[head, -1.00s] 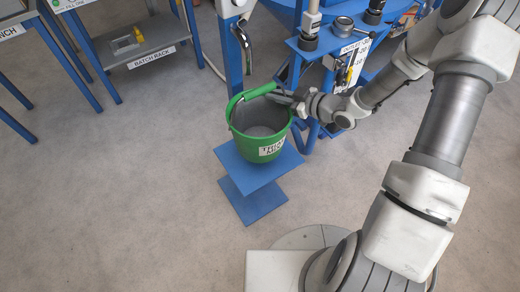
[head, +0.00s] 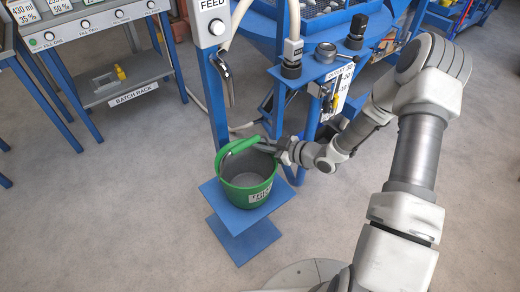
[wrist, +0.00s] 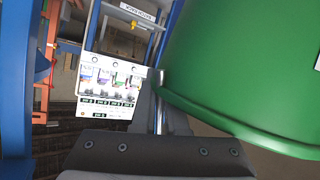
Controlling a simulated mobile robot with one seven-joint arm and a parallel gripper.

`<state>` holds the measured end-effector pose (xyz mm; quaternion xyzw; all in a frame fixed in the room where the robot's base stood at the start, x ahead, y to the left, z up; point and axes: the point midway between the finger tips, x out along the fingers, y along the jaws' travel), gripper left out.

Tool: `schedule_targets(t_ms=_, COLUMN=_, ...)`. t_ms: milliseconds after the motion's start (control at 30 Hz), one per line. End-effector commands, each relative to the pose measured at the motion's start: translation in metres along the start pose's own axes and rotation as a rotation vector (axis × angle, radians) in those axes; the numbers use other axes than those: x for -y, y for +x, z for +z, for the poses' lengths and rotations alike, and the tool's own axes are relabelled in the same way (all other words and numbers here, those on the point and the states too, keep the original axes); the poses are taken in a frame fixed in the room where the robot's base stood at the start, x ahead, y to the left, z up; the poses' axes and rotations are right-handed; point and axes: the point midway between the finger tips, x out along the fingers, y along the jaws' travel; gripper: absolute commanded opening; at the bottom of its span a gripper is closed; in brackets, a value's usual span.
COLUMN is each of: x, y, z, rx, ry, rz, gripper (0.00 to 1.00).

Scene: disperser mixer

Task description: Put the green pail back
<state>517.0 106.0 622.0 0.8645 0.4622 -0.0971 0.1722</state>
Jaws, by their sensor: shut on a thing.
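The green pail (head: 247,193) is upright on or just over a small blue stand (head: 213,196) in the head view. It looks empty, with a grey inside and a white label on its front. My gripper (head: 272,147) is shut on the pail at its right side near the rim and handle. In the wrist view, the pail (wrist: 245,75) fills the right side, right beside my gripper (wrist: 160,105). Whether the pail's base touches the stand cannot be told.
A blue post with a FEED label and a metal spout (head: 225,82) stands behind the pail. A blue machine frame with hoses is at the back right. A batch rack (head: 125,82) stands at the back left. The grey floor at front left is clear.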

Motion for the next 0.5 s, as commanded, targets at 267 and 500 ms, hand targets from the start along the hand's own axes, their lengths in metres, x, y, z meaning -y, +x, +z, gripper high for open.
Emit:
schedule_targets(t_ms=267, x=0.0021, y=0.0038, z=0.0095, rx=-0.002, ry=-0.001, rz=0.001, gripper=0.00)
schedule_targets(t_ms=500, x=0.0030, y=0.0046, z=0.0132, rx=0.000, ry=0.000, rz=0.000, gripper=0.21)
